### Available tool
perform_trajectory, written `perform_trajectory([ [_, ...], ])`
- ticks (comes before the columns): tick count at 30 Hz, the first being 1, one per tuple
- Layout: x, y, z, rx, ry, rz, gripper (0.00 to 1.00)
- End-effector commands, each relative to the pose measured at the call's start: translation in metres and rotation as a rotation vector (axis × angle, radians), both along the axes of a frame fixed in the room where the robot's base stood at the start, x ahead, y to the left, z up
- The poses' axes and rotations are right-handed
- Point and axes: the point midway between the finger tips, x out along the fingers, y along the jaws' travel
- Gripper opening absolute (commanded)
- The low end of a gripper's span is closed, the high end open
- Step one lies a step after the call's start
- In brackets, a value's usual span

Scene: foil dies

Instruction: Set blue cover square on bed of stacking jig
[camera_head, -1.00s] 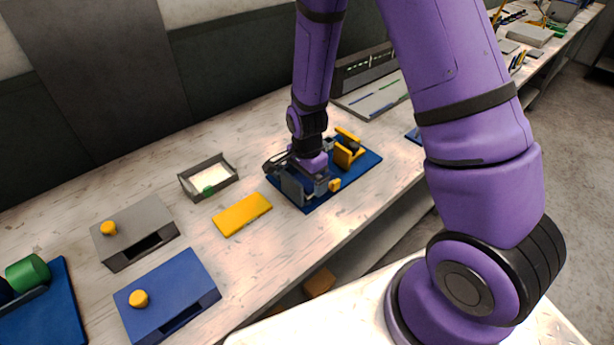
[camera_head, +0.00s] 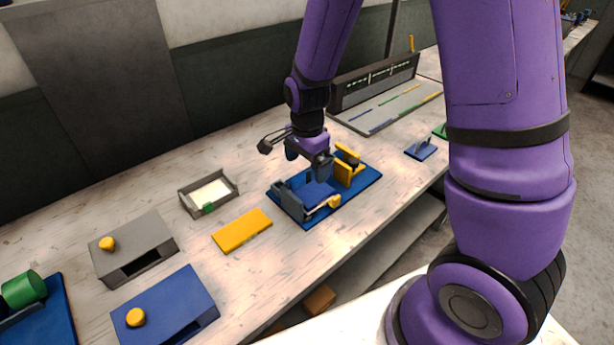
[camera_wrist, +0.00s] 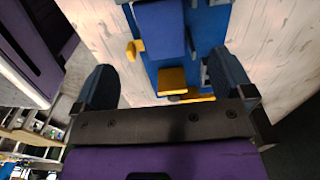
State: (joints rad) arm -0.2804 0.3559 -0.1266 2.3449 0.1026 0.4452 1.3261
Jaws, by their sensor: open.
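The stacking jig (camera_head: 364,183) is a dark blue base with grey upright walls and yellow parts, on the bench right of centre in the head view. A flat blue piece, which looks like the blue cover (camera_head: 319,193), lies in the jig between the walls. It also shows at the top of the wrist view (camera_wrist: 163,30), with a yellow block (camera_wrist: 172,78) near its end. I cannot tell if it sits fully square. My gripper (camera_head: 294,156) is above the jig, open and empty. Its two fingers are wide apart in the wrist view (camera_wrist: 165,82).
A yellow plate (camera_head: 242,231) and a grey-walled tray (camera_head: 183,204) lie left of the jig. Grey (camera_head: 140,252) and blue (camera_head: 180,300) boxes with yellow knobs stand further left. A grey rack (camera_head: 375,102) stands behind. The bench's front edge is close to the jig.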

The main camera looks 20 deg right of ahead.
Motion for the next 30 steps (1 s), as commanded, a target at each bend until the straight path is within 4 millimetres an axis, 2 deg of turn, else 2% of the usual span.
perform_trajectory([
  [3,0.000,0.001,0.013,0.001,-0.002,0.002,0.99],
  [11,0.000,0.000,0.022,0.001,-0.002,0.004,0.99],
  [14,-0.002,-0.002,0.032,0.007,-0.014,0.030,0.99],
  [17,-0.007,-0.006,0.054,0.018,-0.040,0.095,0.99],
  [20,-0.016,-0.012,0.084,0.029,-0.079,0.192,0.99],
  [24,-0.034,-0.022,0.125,0.029,-0.137,0.344,0.99],
  [30,-0.067,-0.035,0.177,0.005,-0.220,0.558,0.99],
])
